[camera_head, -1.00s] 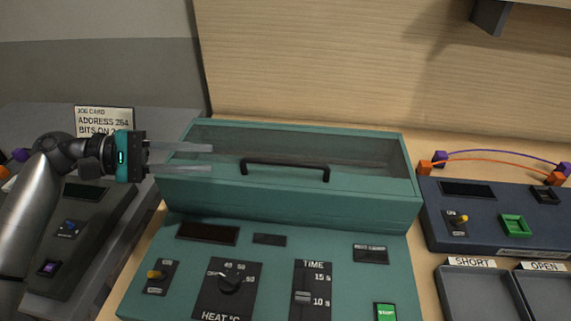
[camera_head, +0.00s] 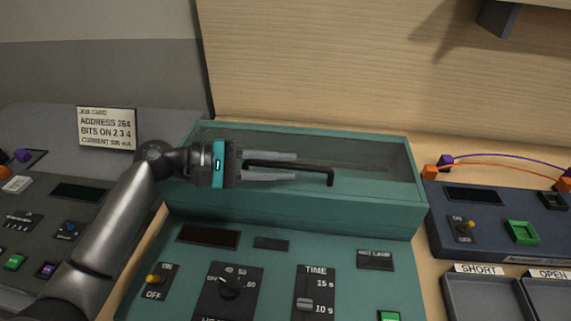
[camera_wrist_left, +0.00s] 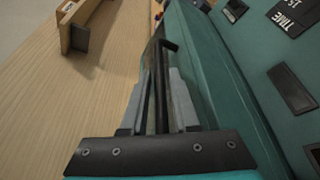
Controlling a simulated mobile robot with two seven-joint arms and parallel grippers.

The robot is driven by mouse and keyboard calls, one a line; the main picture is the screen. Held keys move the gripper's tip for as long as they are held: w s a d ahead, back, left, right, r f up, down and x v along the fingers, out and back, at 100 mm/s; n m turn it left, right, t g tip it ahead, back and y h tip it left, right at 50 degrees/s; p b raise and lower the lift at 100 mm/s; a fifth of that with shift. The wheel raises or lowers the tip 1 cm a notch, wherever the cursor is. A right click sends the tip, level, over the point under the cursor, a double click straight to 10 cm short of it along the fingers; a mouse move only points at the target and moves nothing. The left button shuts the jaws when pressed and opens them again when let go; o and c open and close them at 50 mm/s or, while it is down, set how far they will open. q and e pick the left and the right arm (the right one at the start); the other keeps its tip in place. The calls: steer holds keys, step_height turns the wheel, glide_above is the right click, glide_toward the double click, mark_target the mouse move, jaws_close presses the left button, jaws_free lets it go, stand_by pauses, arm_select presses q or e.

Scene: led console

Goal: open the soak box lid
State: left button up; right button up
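The soak box (camera_head: 300,212) is a teal case behind the sloping control panel. Its lid (camera_head: 365,150) has a teal frame with a dark see-through pane and looks shut. A black bar handle (camera_head: 318,167) runs along the lid's front. My left gripper (camera_head: 296,166) reaches in from the left, its fingers pointing right along the bar, one on either side of it. In the left wrist view the handle (camera_wrist_left: 169,46) runs between the two grey fingers (camera_wrist_left: 158,95), with gaps beside it. The fingers hide part of the handle. My right gripper is not in view.
The teal panel (camera_head: 270,272) with knob, slider and switch lies in front. A blue console (camera_head: 480,220) with wire-linked blocks and grey trays (camera_head: 485,300) stand at the right. A job card (camera_head: 107,128) is at the left. A dark bracket (camera_head: 497,17) hangs on the wood wall.

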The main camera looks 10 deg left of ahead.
arm_select(q)
steer(key=shift+w+d+f, duration=0.15)
steer(key=shift+w+d, duration=0.05)
steer(key=shift+d, duration=0.35)
jaws_close()
stand_by(1.1)
